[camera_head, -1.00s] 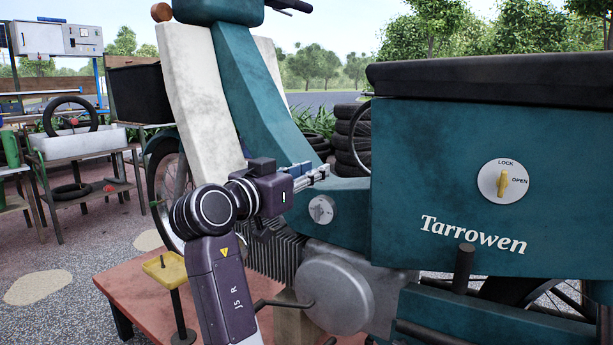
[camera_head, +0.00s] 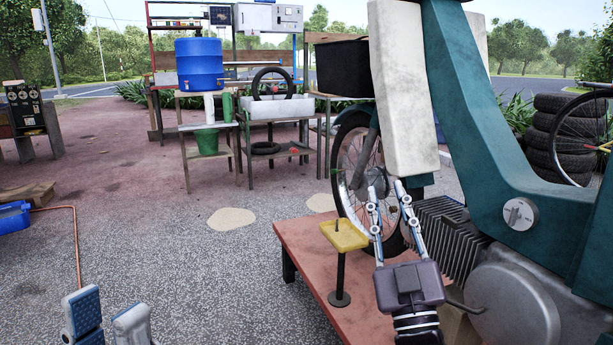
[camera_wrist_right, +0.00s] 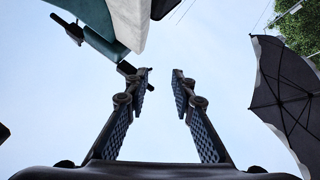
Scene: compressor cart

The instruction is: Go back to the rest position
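My right gripper (camera_head: 384,186) is in front of the moped's front wheel (camera_head: 356,165) in the head view, fingers pointing up and away. Its fingers are spread with nothing between them; the right wrist view also shows them apart (camera_wrist_right: 161,82) against the sky. My left gripper (camera_head: 108,304) shows only its fingertips at the bottom left edge. They stand apart with nothing visible between them; the rest is out of frame. The teal moped (camera_head: 478,120) stands at right, with a round silver knob (camera_head: 520,214) on its side.
The moped stands on a reddish platform (camera_head: 305,240), with a yellow tray on a post (camera_head: 343,236) near my right gripper. A bench with a blue barrel (camera_head: 199,64) stands behind. A blue bin (camera_head: 14,217) is at far left. The gravel between is open.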

